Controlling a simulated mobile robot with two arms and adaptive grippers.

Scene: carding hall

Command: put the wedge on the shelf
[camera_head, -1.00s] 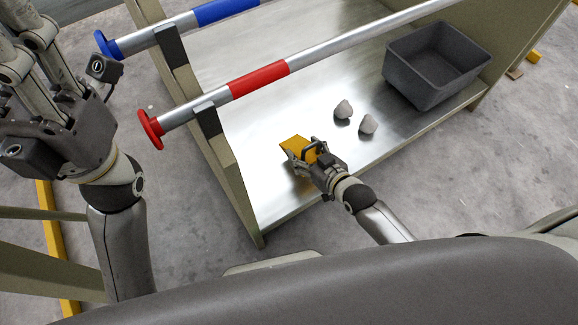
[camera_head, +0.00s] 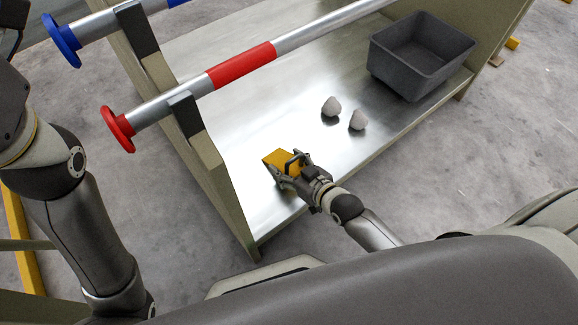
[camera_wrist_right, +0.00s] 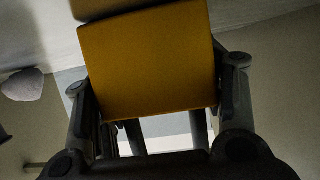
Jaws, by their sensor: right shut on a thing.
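The wedge (camera_head: 275,157) is a yellow block. My right gripper (camera_head: 287,165) is shut on it over the near left part of the shelf (camera_head: 240,140), a shiny metal deck. I cannot tell whether the wedge touches the deck. In the right wrist view the wedge (camera_wrist_right: 150,62) fills the upper middle, with a gripper finger at each side; its far end is cut off by the frame. My left arm stands at the left edge of the head view, with its gripper jaws out of the picture.
Two grey lumps (camera_head: 331,106) (camera_head: 357,120) lie on the deck right of the wedge. A dark grey bin (camera_head: 421,82) stands at the right end. A red-banded roller (camera_head: 240,66) and a blue-ended roller (camera_head: 62,40) lie across above. The deck's middle is clear.

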